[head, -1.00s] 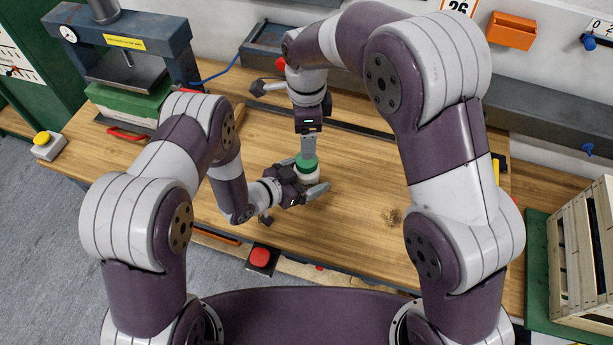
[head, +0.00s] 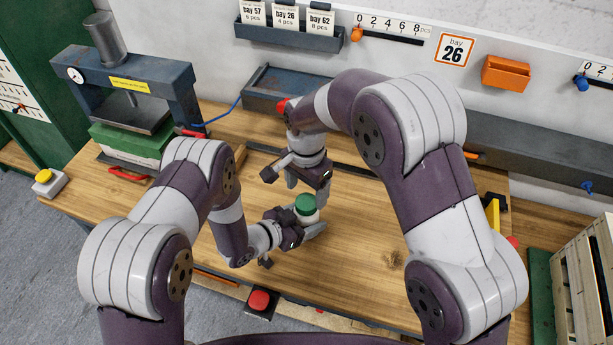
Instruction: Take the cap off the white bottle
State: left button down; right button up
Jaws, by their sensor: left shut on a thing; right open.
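The white bottle (head: 312,217) stands upright on the wooden workbench, with its green cap (head: 305,202) on top. My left gripper (head: 311,226) is shut around the bottle's body from the left and hides much of it. My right gripper (head: 307,187) is open just above and behind the cap, with its fingers pointing down. It holds nothing, and the cap sits between it and my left gripper in the picture. I cannot tell whether a right finger touches the cap.
A grey press (head: 125,85) with a green block (head: 125,140) stands at the back left. A dark tray (head: 285,88) lies behind. A red button (head: 259,300) is at the front edge, and a slatted crate (head: 588,270) is at right. The bench right of the bottle is clear.

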aim_at(307, 201)
jog(key=shift+f, duration=1.85)
jog(key=c, duration=1.1)
jog(key=n, duration=0.6)
jog(key=shift+n, duration=0.4)
jog(key=o, duration=1.2)
jog(key=shift+c, duration=0.2)
